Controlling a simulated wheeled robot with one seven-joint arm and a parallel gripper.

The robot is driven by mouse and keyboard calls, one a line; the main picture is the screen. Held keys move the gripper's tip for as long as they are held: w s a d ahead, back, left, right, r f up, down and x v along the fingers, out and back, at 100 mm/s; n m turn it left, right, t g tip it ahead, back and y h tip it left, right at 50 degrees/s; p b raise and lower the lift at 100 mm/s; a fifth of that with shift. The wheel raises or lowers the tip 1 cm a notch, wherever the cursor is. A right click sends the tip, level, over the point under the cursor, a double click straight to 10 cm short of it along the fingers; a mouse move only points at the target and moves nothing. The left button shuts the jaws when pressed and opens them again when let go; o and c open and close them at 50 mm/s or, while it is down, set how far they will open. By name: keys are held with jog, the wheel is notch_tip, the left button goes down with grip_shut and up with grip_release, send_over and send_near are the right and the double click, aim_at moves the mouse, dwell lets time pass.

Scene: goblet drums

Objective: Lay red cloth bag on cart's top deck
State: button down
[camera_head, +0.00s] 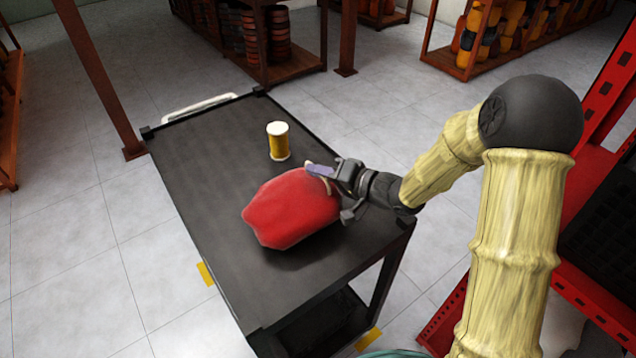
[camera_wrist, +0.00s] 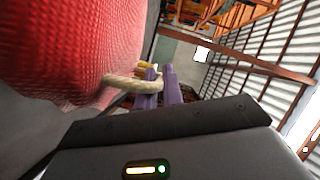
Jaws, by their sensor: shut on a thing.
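The red cloth bag (camera_head: 290,208) is over the near right part of the cart's black top deck (camera_head: 195,160). I cannot tell for sure whether its underside rests on the deck or hangs just above it. My gripper (camera_head: 322,172) is at the bag's right upper end, shut on its pale cord. In the wrist view the bag (camera_wrist: 70,45) fills the upper left, and the cord loop (camera_wrist: 122,84) runs to the purple fingertips of my gripper (camera_wrist: 160,82).
A yellow drum with white ends (camera_head: 278,141) stands on the deck behind the bag. The deck's far left part is bare. A white handle (camera_head: 198,107) is at the far edge. A red rack (camera_head: 600,100) stands at right, and shelves with drums (camera_head: 250,40) stand behind.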

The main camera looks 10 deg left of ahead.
aim_at(302, 178)
jog(key=shift+f, duration=1.9)
jog(key=c, duration=1.5)
grip_release()
jog(key=shift+a, duration=0.1)
jog(key=shift+c, duration=0.2)
jog(key=v, duration=1.2)
jog(key=shift+w+r, duration=0.1)
